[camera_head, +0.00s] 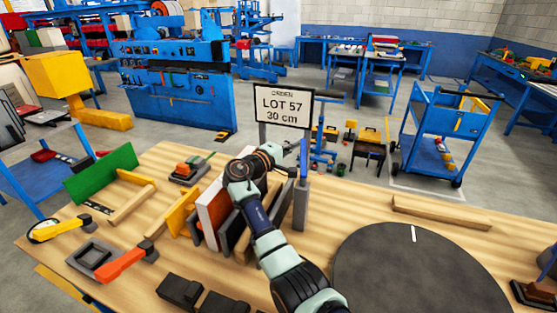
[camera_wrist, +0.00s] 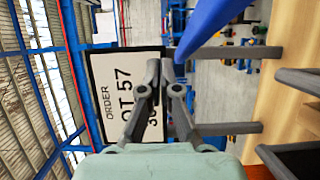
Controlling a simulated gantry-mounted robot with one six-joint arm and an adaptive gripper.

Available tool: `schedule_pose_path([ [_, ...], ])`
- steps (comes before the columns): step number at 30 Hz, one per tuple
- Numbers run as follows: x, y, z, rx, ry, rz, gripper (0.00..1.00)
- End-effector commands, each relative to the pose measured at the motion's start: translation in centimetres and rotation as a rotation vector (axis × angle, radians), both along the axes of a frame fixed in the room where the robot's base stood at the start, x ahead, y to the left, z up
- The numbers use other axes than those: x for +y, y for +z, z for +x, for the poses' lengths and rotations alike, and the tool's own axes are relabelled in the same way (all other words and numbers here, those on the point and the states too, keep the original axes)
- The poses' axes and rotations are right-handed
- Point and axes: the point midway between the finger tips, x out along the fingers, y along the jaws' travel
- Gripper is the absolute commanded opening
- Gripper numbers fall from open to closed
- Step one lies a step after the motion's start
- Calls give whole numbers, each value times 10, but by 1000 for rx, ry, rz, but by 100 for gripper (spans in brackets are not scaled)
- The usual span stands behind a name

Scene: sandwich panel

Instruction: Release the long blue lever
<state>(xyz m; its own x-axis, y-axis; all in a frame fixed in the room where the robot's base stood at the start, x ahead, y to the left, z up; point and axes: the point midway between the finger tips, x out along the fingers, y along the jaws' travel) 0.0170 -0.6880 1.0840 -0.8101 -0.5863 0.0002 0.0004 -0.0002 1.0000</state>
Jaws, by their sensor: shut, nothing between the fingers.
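My gripper (camera_wrist: 162,82) is shut and empty there. The fingertips look close to the lever; I cannot tell whether they touch it. In the head view my gripper (camera_head: 293,149) is small, just left of the lever, and partly hidden by my wrist.
A LOT 57 sign (camera_head: 283,106) stands behind my gripper. Upright panels (camera_head: 211,208) are left of my arm. A dark round disc (camera_head: 415,272) lies at right, with a wooden bar (camera_head: 440,213) behind it. An orange-handled clamp (camera_head: 120,264) and a yellow-handled one (camera_head: 60,229) sit at left.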

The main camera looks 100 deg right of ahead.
Motion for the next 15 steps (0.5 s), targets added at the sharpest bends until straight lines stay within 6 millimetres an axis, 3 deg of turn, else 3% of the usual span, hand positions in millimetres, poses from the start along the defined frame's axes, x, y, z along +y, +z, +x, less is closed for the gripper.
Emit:
schedule_pose_path([
  [3, 0, 28, 0, -2, 0, -5, 0],
  [9, 0, 62, 0, -2, -1, -2, 0],
  [15, 0, 73, 0, 0, -1, 0, 0],
])
